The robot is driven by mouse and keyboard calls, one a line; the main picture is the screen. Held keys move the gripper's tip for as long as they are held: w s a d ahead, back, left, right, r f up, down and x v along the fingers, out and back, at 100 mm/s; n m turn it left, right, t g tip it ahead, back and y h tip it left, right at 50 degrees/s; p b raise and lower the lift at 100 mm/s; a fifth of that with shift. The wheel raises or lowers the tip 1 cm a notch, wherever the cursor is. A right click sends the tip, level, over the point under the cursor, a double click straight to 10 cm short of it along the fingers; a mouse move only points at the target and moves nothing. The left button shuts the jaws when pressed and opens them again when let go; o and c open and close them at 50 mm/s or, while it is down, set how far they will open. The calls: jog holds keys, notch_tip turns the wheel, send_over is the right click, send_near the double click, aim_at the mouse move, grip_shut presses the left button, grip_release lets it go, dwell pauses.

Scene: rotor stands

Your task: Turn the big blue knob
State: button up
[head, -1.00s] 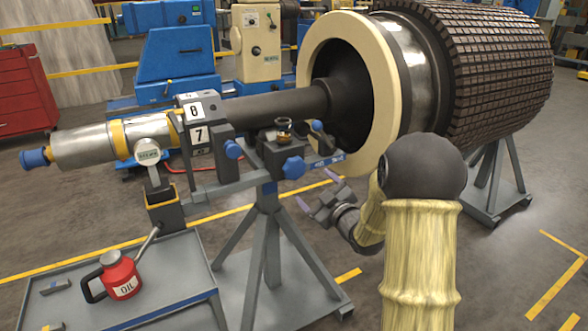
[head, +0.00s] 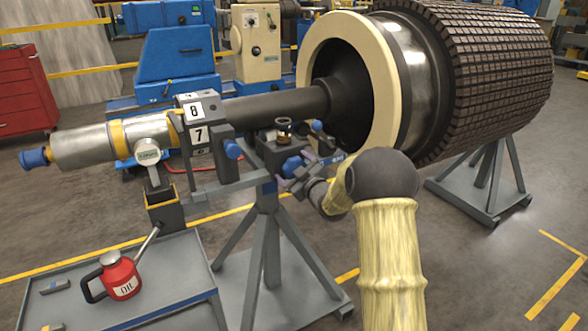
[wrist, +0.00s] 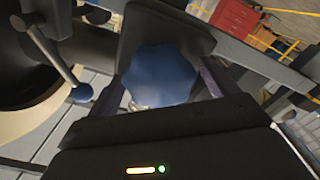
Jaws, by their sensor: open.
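The big blue knob (head: 291,164) is on the front of the dark block on the grey stand, below the shaft. In the wrist view the lobed blue knob (wrist: 160,75) sits straight ahead, with one finger on its left and one on its right. My gripper (head: 297,171) is open, with its fingers close around the knob in the head view. It also shows in the wrist view (wrist: 160,91). I cannot tell whether the fingers touch the knob. My gripper partly hides the knob in the head view.
A smaller blue knob (head: 233,149) sits to the left on the numbered block. A blue-ended lever (wrist: 82,93) is left of the fingers in the wrist view. The large rotor (head: 480,75) stands at the right. A red oil can (head: 122,276) is on the grey cart.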

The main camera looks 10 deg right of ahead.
jog(key=shift+c, duration=0.3)
jog(key=c, duration=0.9)
jog(key=shift+c, duration=0.2)
jog(key=shift+m, duration=0.4)
jog(key=m+p, duration=0.1)
jog(key=m, duration=0.3)
jog(key=shift+d+r+p, duration=0.1)
jog(key=shift+d+p, duration=0.05)
jog(key=shift+p, duration=0.15)
jog(key=m+p, duration=0.1)
jog(key=m, duration=0.3)
jog(key=shift+m+p, duration=0.3)
jog(key=shift+p, duration=0.1)
jog(key=m+p, duration=0.2)
jog(key=m, duration=0.2)
jog(key=shift+w+d+m, duration=0.1)
jog(key=shift+d+m, duration=0.05)
jog(key=shift+m, duration=0.15)
jog(key=shift+m+p, duration=0.65)
jog(key=shift+m, duration=1.25)
jog(key=shift+f, duration=0.2)
